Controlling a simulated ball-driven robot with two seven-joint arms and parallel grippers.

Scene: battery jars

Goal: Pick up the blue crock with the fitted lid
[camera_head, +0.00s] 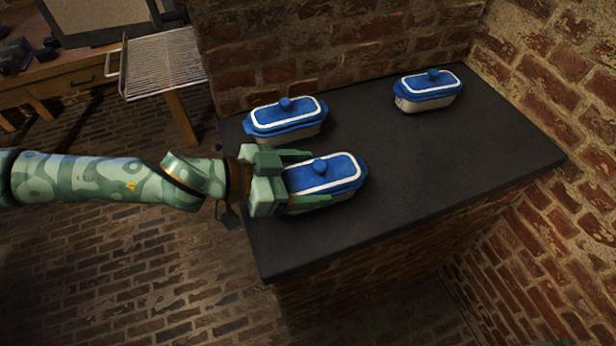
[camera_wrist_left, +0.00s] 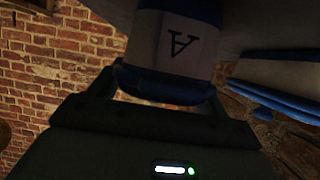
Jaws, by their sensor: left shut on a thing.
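A lidded crock (camera_head: 345,174) with a blue lid, white line, blue knob and pale body is at the front left of the dark counter. My left gripper (camera_head: 322,177) comes from the left and is shut on it, one finger along each long side. The lid sits on top and looks level. I cannot tell whether the base touches the counter. In the left wrist view the held crock (camera_wrist_left: 172,45) shows a pale end with a dark letter, an upside-down A.
Two similar blue-lidded crocks stand on the dark counter (camera_head: 420,180): one close behind the held crock (camera_head: 287,117), one at the back right (camera_head: 428,91). Brick walls rise behind and right. The counter's middle and front right are bare. A wire rack (camera_head: 160,62) stands beyond at left.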

